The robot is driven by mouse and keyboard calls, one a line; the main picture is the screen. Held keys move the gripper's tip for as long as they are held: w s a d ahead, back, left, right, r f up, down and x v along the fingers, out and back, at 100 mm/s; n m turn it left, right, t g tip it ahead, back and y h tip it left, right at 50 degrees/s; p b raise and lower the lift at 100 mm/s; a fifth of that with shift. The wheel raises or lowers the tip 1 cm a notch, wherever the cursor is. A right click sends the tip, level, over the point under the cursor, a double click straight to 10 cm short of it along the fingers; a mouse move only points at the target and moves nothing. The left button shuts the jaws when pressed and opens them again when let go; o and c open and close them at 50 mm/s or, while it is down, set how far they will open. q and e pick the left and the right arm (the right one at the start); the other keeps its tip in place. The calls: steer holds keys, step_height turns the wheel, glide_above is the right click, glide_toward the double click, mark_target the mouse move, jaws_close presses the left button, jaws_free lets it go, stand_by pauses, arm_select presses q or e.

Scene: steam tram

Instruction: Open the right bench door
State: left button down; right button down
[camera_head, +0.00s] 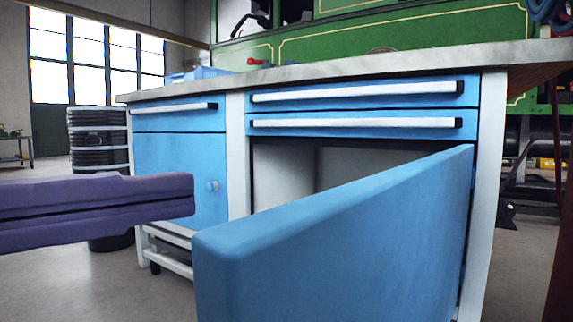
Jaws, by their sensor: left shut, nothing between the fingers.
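The right bench door (350,235) is a blue panel hinged at the right side of the workbench (490,190). It stands swung out toward me, wide open, with its free edge near the lower middle of the view. The cupboard opening behind it shows a pale, empty-looking interior, partly hidden by the door. My left gripper (188,195), purple and shut, points in from the left. It is empty and appears left of the door's free edge, with a gap between them in the picture. My right gripper is not in view.
Two blue drawers (355,96) with white handles sit shut above the opening. A left door (180,165) with a round knob is shut below another drawer. A black barrel stack (98,150) stands left of the bench. Bare floor lies at lower left.

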mark_target(388, 246)
arm_select(q)
steer(key=w+d+p, duration=0.1)
steer(key=d, duration=0.8)
steer(key=shift+p, duration=0.4)
steer(key=shift+w, duration=0.1)
